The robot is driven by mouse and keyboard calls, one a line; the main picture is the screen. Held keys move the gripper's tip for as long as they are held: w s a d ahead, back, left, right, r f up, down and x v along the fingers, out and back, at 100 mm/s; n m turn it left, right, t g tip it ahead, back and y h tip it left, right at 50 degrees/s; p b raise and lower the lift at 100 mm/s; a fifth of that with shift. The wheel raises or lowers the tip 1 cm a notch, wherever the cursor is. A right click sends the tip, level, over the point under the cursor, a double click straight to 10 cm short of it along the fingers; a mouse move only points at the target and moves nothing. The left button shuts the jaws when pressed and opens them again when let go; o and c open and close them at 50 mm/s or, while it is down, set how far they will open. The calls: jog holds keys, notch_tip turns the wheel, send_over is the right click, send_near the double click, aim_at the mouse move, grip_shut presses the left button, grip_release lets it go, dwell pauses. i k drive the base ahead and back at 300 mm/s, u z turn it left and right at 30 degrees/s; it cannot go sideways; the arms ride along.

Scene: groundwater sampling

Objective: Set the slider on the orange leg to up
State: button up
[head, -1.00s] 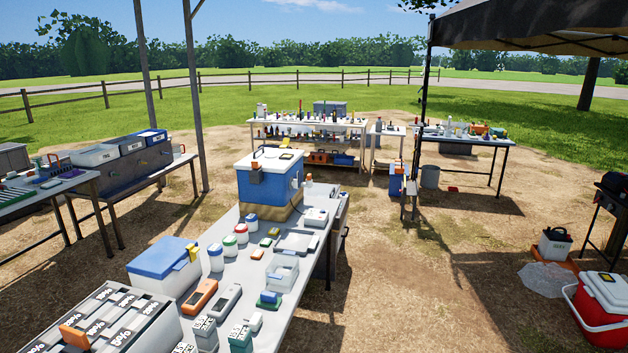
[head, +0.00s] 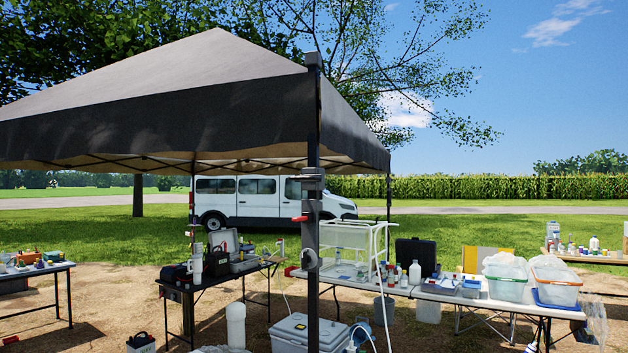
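A dark canopy leg (head: 314,300) stands upright in the foreground, a little left of the picture's far right half. A grey slider-like bracket (head: 312,180) sits on it below the canopy edge, with a small red lever (head: 300,218) and a grey knob (head: 309,258) lower down. Another dark canopy leg (head: 388,195) shows further back on the right. No leg looks clearly orange, so I cannot tell which is the orange leg. My gripper is not in view.
The dark canopy (head: 190,105) covers the upper left. Behind the near leg stand a black table (head: 200,286) with cases and a white table (head: 480,298) with tubs and bottles. A cooler (head: 300,332) sits at the leg's foot. A white van (head: 260,200) is parked behind.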

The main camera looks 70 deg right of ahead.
aim_at(311, 179)
jog(key=u, duration=0.65)
jog(key=k, duration=0.15)
jog(key=z, duration=3)
jog(key=k, duration=0.55)
jog(key=u, duration=0.2)
jog(key=i, duration=0.55)
jog(key=z, duration=0.05)
